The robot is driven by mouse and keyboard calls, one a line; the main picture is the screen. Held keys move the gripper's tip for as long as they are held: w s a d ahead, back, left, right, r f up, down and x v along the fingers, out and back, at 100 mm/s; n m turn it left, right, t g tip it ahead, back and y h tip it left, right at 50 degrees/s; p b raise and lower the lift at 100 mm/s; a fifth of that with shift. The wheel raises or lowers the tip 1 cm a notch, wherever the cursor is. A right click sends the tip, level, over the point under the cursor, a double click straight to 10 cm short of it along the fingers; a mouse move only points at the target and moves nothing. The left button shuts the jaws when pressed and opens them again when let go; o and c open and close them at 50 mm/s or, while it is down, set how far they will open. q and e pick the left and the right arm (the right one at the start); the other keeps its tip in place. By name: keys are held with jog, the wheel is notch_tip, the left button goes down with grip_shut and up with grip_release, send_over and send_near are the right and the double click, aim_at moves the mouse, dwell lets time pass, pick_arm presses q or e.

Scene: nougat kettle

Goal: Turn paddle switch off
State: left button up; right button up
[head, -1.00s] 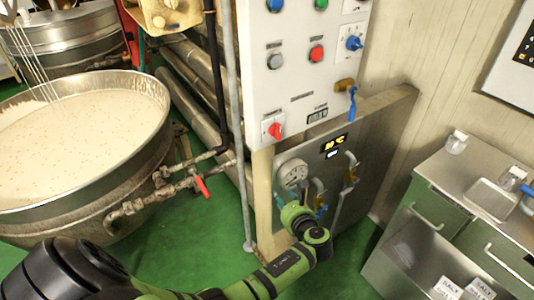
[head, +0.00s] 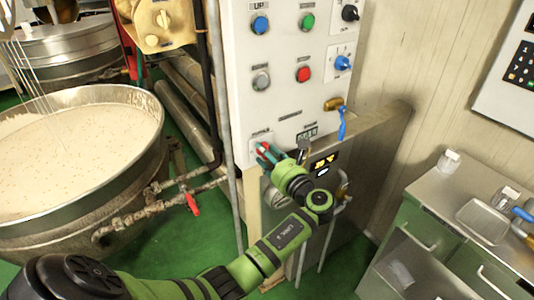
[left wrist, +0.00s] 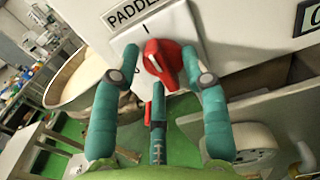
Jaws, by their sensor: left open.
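The paddle switch is a red rotary knob (left wrist: 162,64) on a white plate under a label that reads "PADDL", partly cut off, in the left wrist view. A "I" mark shows above the knob, and the knob is tilted. In the head view the red knob (head: 263,148) is at the lower left of the white control panel, partly covered by my gripper. My left gripper (head: 273,153) is open at the panel. In the left wrist view its teal fingers (left wrist: 160,72) stand on both sides of the knob, with one finger below. I cannot tell whether they touch it. My right gripper is not in view.
A large kettle of pale mix (head: 75,145) stands left, with a red-handled valve (head: 192,203). A green cabinet (head: 430,250) is at right.

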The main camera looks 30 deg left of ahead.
pick_arm(q)
grip_shut()
jog(key=shift+n, duration=0.5)
jog(key=shift+w+d+f+n+b, duration=0.1)
jog(key=shift+w+n+b, duration=0.05)
jog(key=shift+n+b, duration=3.65)
jog(key=shift+w+f+n+b, duration=0.1)
jog(key=shift+n+b, duration=2.65)
jog(key=shift+n, duration=2.05)
jog(key=shift+r, duration=0.1)
